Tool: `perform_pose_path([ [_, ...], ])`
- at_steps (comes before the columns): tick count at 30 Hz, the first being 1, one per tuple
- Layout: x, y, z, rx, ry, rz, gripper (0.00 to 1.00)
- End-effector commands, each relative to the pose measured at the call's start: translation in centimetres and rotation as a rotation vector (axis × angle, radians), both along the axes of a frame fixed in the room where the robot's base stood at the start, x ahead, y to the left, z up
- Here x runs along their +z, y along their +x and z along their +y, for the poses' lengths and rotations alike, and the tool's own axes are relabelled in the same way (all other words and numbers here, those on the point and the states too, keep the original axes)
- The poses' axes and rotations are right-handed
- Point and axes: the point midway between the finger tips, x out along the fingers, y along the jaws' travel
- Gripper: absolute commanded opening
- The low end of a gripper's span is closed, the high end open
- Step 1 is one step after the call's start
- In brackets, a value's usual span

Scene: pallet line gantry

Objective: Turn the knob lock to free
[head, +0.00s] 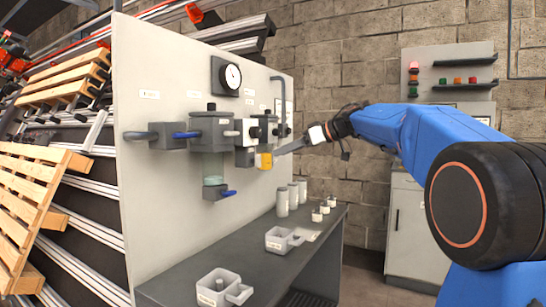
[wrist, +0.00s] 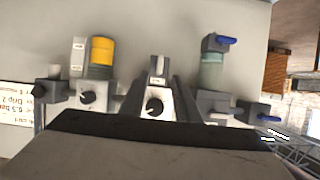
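A wall panel (head: 165,215) carries a row of air-line units. A middle unit has a round black knob (wrist: 154,106) with a pale pointer mark; it also shows in the head view (head: 254,132). A second black knob (wrist: 88,97) is on the unit with the yellow bowl (wrist: 101,52). I cannot read which is the knob lock. My gripper (wrist: 158,92) is open, its grey fingers on either side of the middle unit, with a gap around the knob. Contact cannot be told.
A clear bowl (head: 213,168) with a blue valve lever (head: 229,193) hangs left of the middle unit. A blue-handled valve (head: 185,135) is further left, a gauge (head: 232,76) above. A grey bench (head: 205,262) below holds canisters and trays.

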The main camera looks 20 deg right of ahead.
Motion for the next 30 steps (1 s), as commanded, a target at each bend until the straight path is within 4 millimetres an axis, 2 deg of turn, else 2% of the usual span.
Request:
perform_pose_path([
  [7,0.8,-1.3,-1.4,-0.001,0.0,0.0,0.29],
  [23,1.0,-1.4,-1.3,-0.002,0.003,-0.008,0.29],
  [26,1.9,-1.5,-0.7,-0.017,0.017,-0.063,0.29],
  [30,4.8,-1.9,0.5,-0.093,0.061,-0.234,0.29],
])
